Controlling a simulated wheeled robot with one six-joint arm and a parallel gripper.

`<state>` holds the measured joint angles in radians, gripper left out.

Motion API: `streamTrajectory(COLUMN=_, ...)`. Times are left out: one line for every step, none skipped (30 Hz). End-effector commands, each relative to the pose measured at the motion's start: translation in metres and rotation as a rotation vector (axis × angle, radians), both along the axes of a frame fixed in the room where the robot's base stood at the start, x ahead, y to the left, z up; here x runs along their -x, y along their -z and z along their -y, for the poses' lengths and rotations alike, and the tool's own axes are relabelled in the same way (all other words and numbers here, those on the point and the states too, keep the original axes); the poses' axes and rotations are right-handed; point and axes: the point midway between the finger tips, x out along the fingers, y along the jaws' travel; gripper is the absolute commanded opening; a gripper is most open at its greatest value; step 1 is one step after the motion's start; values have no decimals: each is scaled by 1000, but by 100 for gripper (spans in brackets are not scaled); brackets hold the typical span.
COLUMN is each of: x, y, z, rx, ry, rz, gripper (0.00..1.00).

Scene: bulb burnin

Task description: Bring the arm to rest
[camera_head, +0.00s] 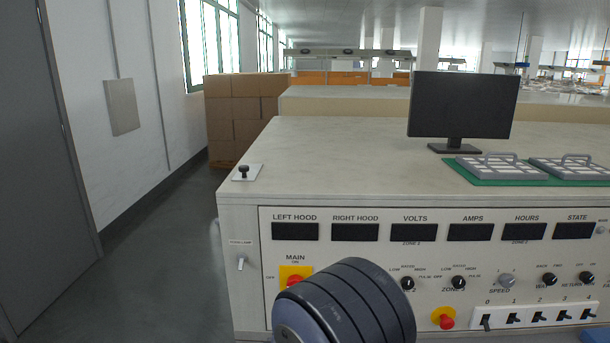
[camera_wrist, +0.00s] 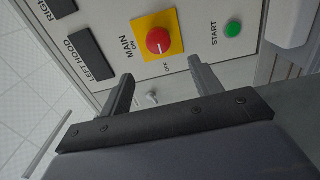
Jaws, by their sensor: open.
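My gripper (camera_wrist: 161,72) is open in the wrist view, its two dark fingers apart with nothing held between them. It faces the console's front panel (camera_wrist: 203,48). The red MAIN knob on its yellow plate (camera_wrist: 160,41) is just beyond the fingertips. A small pale toggle (camera_wrist: 152,98) shows in the gap between the fingers. In the head view my dark, rounded arm link covers the lower middle, and the gripper itself is hidden. The MAIN switch (camera_head: 296,275) is partly covered by that link.
The green START button (camera_wrist: 233,29) is right of the knob. On the console top (camera_head: 340,150) stand a monitor (camera_head: 461,105) and grey trays (camera_head: 500,167) on a green mat. An emergency-stop button (camera_head: 445,318) is low on the panel. Open floor (camera_head: 165,265) lies left.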

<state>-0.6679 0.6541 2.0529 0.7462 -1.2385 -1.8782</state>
Motion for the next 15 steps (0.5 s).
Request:
streamTrajectory(x=-16, y=-2, z=3, rx=-3, ry=11, rz=4, gripper=61)
streamTrajectory(x=-22, y=-2, z=3, rx=-4, ry=9, rz=4, gripper=61)
streamTrajectory(x=-31, y=-2, z=3, rx=-4, ry=11, rz=4, gripper=61)
streamTrajectory(x=-37, y=-2, z=3, rx=-3, ry=10, rz=4, gripper=61)
streamTrajectory(x=-43, y=-2, z=4, rx=-3, ry=9, rz=4, gripper=61)
streamTrajectory(x=-51, y=-2, z=4, rx=-3, ry=10, rz=4, gripper=61)
streamTrajectory(x=-57, y=-2, z=4, rx=-3, ry=10, rz=4, gripper=61)
streamTrajectory(x=-63, y=-2, z=5, rx=-2, ry=9, rz=3, gripper=61)
streamTrajectory(x=-71, y=-2, z=4, rx=-3, ry=9, rz=4, gripper=61)
streamTrajectory(x=-77, y=-2, z=5, rx=-3, ry=9, rz=4, gripper=61)
streamTrajectory(x=-83, y=-2, z=5, rx=-2, ry=9, rz=3, gripper=61)
streamTrajectory(x=-90, y=-3, z=5, rx=-3, ry=8, rz=5, gripper=61)
streamTrajectory(x=-96, y=-3, z=5, rx=-3, ry=8, rz=4, gripper=61)
streamTrajectory(x=-101, y=-2, z=5, rx=-3, ry=8, rz=4, gripper=61)
streamTrajectory(x=-109, y=-3, z=6, rx=-4, ry=9, rz=4, gripper=61)
